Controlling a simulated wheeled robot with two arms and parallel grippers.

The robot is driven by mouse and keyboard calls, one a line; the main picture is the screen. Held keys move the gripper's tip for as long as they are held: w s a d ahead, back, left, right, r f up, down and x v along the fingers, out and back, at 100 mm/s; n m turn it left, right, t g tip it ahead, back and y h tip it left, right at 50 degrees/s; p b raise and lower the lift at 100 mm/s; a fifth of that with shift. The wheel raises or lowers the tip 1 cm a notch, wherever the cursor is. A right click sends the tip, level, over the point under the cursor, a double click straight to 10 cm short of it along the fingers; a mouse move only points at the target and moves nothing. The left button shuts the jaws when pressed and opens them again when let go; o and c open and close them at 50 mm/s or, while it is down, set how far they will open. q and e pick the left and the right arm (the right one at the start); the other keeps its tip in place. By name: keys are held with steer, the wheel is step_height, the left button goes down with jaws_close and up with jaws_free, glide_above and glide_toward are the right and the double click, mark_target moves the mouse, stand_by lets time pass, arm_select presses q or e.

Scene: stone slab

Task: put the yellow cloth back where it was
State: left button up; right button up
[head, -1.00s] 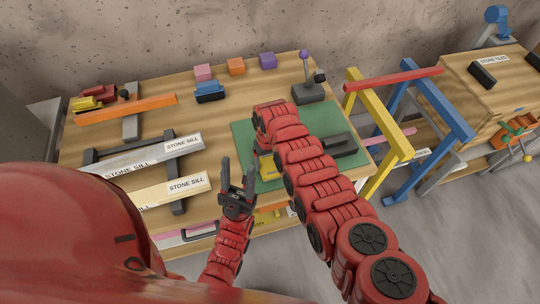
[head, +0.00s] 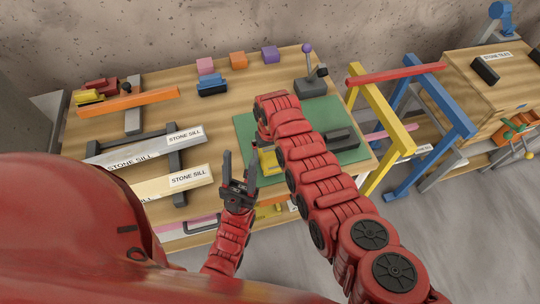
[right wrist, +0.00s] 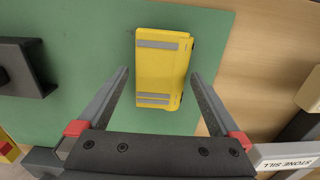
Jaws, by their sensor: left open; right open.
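The yellow cloth (right wrist: 162,68) lies folded on the green mat (right wrist: 75,80), with grey stripes across it. In the head view the yellow cloth (head: 268,160) is partly hidden behind my right arm, near the left part of the green mat (head: 348,155). My right gripper (right wrist: 160,74) is open, one finger to each side of the cloth, with a gap on both sides. Its jaws are hidden by the arm in the head view. My left gripper (head: 239,168) is open and empty over the table's front edge, left of the cloth.
A dark grey block (head: 340,138) sits on the mat's right part. Stone sills (head: 172,182) lie on dark supports to the left. A lever tool (head: 311,82) and small coloured blocks stand at the back. Yellow and blue trestles (head: 405,125) stand right of the table.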

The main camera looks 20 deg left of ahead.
mark_target(270, 158)
step_height(270, 158, up, 11)
steer(key=b, duration=0.1)
stand_by(0.3)
